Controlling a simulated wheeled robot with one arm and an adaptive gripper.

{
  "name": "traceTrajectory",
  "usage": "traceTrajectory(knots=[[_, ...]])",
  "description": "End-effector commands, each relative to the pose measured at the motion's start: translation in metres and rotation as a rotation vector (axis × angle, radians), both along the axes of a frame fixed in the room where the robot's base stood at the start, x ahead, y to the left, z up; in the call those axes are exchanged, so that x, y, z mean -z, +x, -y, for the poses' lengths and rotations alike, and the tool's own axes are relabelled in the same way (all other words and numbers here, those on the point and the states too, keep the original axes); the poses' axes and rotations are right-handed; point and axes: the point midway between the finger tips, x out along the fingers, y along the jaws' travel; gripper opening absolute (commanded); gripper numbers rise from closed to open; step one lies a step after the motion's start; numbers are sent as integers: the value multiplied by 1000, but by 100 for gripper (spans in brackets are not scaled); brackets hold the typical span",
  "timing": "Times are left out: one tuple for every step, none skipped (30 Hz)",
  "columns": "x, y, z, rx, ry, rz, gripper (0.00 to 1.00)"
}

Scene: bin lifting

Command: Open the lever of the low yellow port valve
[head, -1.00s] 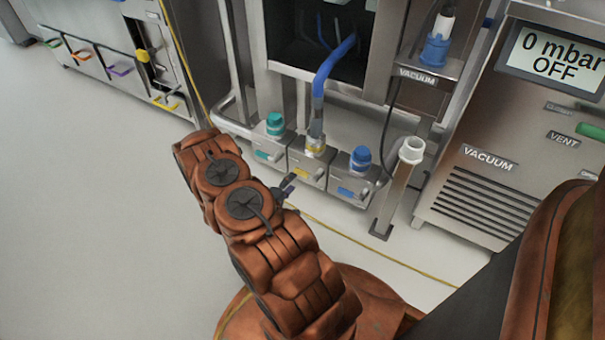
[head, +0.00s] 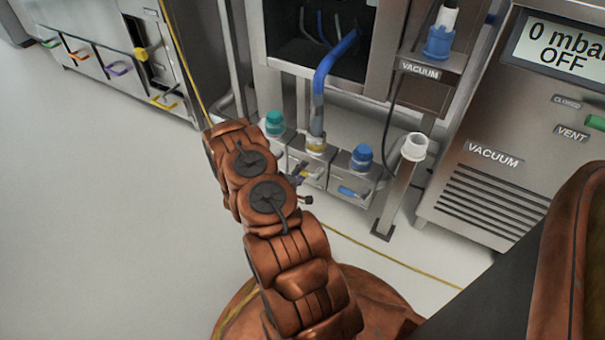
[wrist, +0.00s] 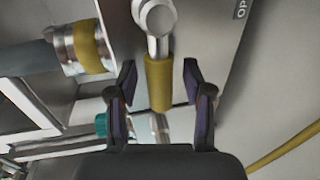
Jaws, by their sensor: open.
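The low yellow port valve (head: 311,165) is the middle one in a row of three low metal ports, below a blue hose with a yellow collar (head: 317,144). In the wrist view its yellow lever (wrist: 158,85) hangs from a round silver hub (wrist: 157,17). My gripper (wrist: 160,75) is open, with one dark finger on each side of the lever; I see gaps and no clear contact. In the head view my gripper (head: 298,180) is in front of the yellow port and partly hides its lever.
A teal-capped port (head: 274,124) is left of the valve and a blue-capped port (head: 361,158) is right. A white-topped post (head: 413,147) stands farther right, before the vacuum unit (head: 490,165). A yellow hose (head: 390,262) lies on the floor. Open floor (head: 110,220) is at left.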

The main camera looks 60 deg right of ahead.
Motion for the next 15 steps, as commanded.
traceTrajectory(knots=[[1, 0, 2, 1, 0, 0, 50], [1, 0, 2, 1, 0, 0, 50], [1, 0, 3, 0, 0, 0, 50], [1, 0, 3, 0, 0, 0, 50], [1, 0, 3, 0, 0, 0, 50], [0, 0, 3, 0, 0, 0, 50], [0, 0, 3, 0, 0, 0, 50], [0, 0, 3, 0, 0, 0, 50], [0, 0, 3, 0, 0, -1, 50], [0, 0, 3, 0, 0, -1, 50], [0, 0, 3, 0, 0, -1, 50], [0, 0, 2, 0, 0, -1, 45], [0, 0, 2, 0, 0, -1, 42], [0, 0, 2, 0, 0, -1, 39], [0, 0, 2, 0, 0, -1, 35]])
